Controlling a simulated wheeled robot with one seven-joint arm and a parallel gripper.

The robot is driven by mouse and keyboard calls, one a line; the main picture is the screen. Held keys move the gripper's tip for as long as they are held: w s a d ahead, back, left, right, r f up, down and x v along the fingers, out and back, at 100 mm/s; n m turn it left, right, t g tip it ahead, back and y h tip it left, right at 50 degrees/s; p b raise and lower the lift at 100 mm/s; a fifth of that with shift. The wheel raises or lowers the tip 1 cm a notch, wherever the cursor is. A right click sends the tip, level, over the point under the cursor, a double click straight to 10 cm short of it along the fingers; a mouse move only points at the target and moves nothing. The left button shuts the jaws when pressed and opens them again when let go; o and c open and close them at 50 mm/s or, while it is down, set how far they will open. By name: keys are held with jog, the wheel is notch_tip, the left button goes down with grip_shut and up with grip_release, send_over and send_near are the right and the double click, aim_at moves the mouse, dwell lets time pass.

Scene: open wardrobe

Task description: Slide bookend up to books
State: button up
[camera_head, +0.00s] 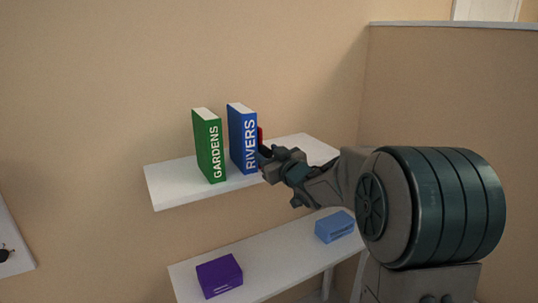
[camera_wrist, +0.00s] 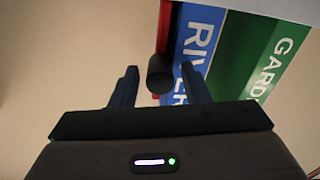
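The blue RIVERS book (camera_head: 243,138) and the green GARDENS book (camera_head: 209,146) stand upright on the upper white shelf (camera_head: 170,183), with a narrow gap between them. A thin strip of the red bookend (camera_head: 260,135) shows just right of the RIVERS book. In the wrist view the red bookend (camera_wrist: 165,28) borders the blue book; I cannot tell whether they touch. A dark cylinder (camera_wrist: 160,74), seemingly the bookend's knob, appears between my fingers. My gripper (camera_wrist: 158,82) is open, its fingers apart from the cylinder. In the head view, my gripper (camera_head: 264,157) hides most of the bookend.
A lower white shelf (camera_head: 260,262) holds a purple box (camera_head: 219,276) at left and a light blue box (camera_head: 334,227) at right. The upper shelf is bare left of the books and behind my gripper. A partition wall (camera_head: 440,90) stands at right.

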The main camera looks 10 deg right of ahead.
grip_shut()
jog(key=shift+w+d, duration=0.25)
jog(key=shift+d, duration=0.45)
jog(key=shift+o, duration=1.2)
grip_release()
jog(key=shift+a, duration=0.1)
jog(key=b+v, duration=0.2)
jog(key=v, duration=1.2)
